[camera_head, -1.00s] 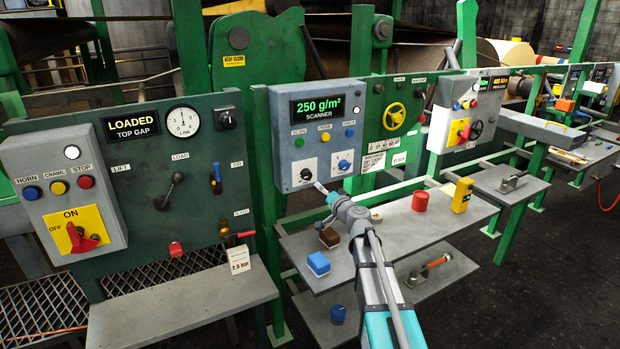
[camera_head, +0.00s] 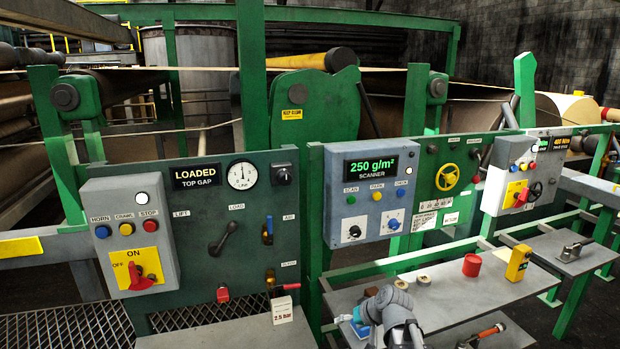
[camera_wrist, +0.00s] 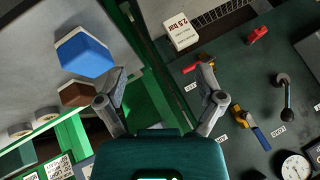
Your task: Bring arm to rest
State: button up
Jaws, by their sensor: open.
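My gripper (camera_wrist: 160,88) shows in the wrist view with its two fingers spread apart and nothing between them. Its view takes in the grey shelf on the left and the dark green panel on the right. In the head view my arm (camera_head: 392,308) is folded low at the bottom, over the grey shelf (camera_head: 470,297); the fingertips are hard to make out there. A blue block (camera_wrist: 85,52) and a brown block (camera_wrist: 76,93) lie on the shelf beside the left finger in the wrist view. My arm partly hides that area in the head view.
The scanner box (camera_head: 371,192) and green lever panel (camera_head: 200,225) stand behind the arm. A red cylinder (camera_head: 472,265) and yellow device (camera_head: 518,263) stand farther right on the shelf. A white pressure tag (camera_head: 282,310) stands left of the arm. The shelf's middle is clear.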

jog(key=s+d+g+h+p, duration=0.1)
jog(key=s+d+g+h, duration=0.1)
jog(key=s, duration=0.5)
jog(key=s+d+f+m+g+h+p, duration=0.1)
jog(key=s+d+g+h, duration=0.2)
jog(key=s, duration=0.4)
jog(key=shift+d+f+h, duration=0.3)
jog(key=shift+d+h, duration=0.1)
jog(key=shift+d, duration=0.15)
jog(key=shift+w, duration=0.1)
dwell(1.3)
